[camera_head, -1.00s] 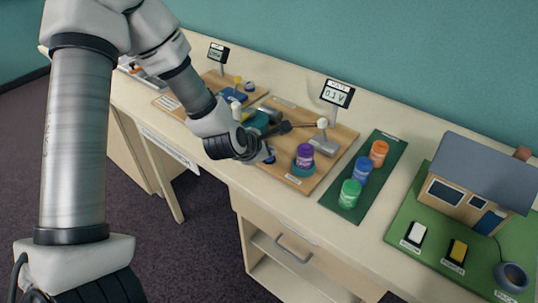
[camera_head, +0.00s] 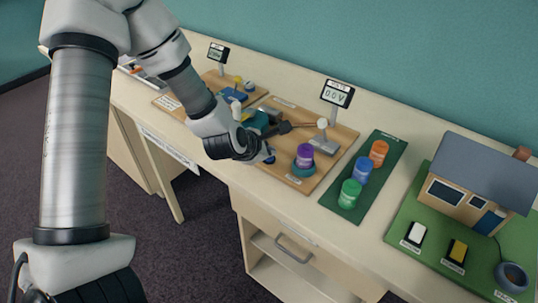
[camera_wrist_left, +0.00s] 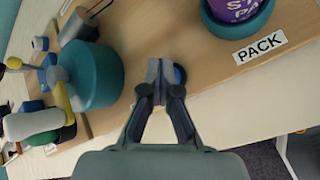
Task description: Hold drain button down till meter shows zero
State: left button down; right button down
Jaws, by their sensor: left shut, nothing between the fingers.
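The meter (camera_head: 336,96) stands on a post behind the middle wooden board and reads 0.0 V. A blue button (camera_head: 270,159) sits near the board's front edge, mostly hidden by my left gripper (camera_head: 265,154). In the left wrist view, my left gripper (camera_wrist_left: 160,72) is shut and empty, its tips over the blue button (camera_wrist_left: 180,74), which shows only at their right side. The tips look pressed on it, though the exact contact is hidden. My right gripper is in neither view.
A purple pack (camera_head: 305,154) stands in a teal holder on the wooden board (camera_head: 335,158). A green mat (camera_head: 337,200) with several coloured packs lies to the right, then a model house (camera_head: 465,190). A teal cylinder (camera_wrist_left: 95,75) stands close left of the gripper.

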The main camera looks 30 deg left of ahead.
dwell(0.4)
pick_arm(q)
jog(key=shift+r+p, duration=0.6)
jog(key=shift+r, duration=0.25)
jog(key=shift+r, duration=0.1)
notch_tip(320, 180, up, 5)
jog(key=p, duration=0.4)
